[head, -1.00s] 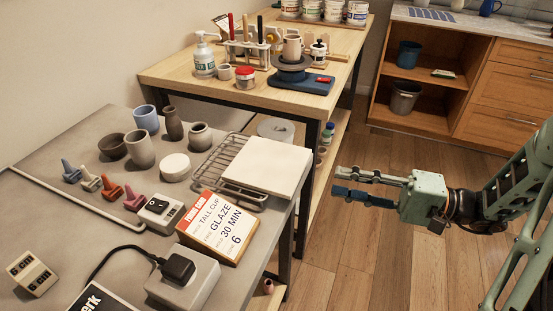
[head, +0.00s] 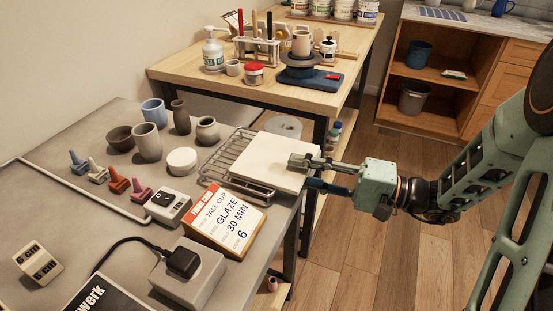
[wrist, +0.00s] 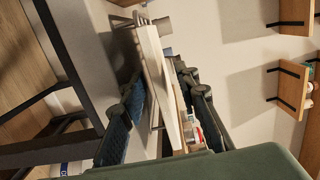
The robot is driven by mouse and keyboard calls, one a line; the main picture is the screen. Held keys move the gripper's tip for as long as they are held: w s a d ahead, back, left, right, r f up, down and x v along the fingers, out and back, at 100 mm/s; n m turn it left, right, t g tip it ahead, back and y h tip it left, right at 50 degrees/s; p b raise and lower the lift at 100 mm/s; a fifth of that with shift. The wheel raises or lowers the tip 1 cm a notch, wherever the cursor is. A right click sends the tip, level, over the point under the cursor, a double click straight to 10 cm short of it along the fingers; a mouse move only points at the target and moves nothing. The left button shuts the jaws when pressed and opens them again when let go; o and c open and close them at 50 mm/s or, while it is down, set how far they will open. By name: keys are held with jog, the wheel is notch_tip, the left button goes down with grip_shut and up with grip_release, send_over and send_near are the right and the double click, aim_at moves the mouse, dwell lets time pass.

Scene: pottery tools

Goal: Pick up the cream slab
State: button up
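The cream slab (head: 268,158) lies flat on the wire rack (head: 222,168) at the right edge of the grey table. My gripper (head: 302,172) is at the slab's right edge, with its fingers apart. In the head view one finger overlaps the slab's top near that edge, and the other is lower, just outside the edge. In the wrist view the slab (wrist: 158,72) shows edge-on between the two spread fingers (wrist: 156,84). A gap shows beside it, and I cannot tell whether either finger touches it.
A glaze sign box (head: 226,219) stands in front of the rack. A white round lid (head: 182,161) and several pots are to its left. A wooden table (head: 180,71) with tools stands behind. Open floor (head: 340,255) lies to the right.

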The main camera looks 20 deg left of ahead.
jog(key=shift+c, duration=0.4)
grip_shut()
jog(key=shift+r, duration=0.15)
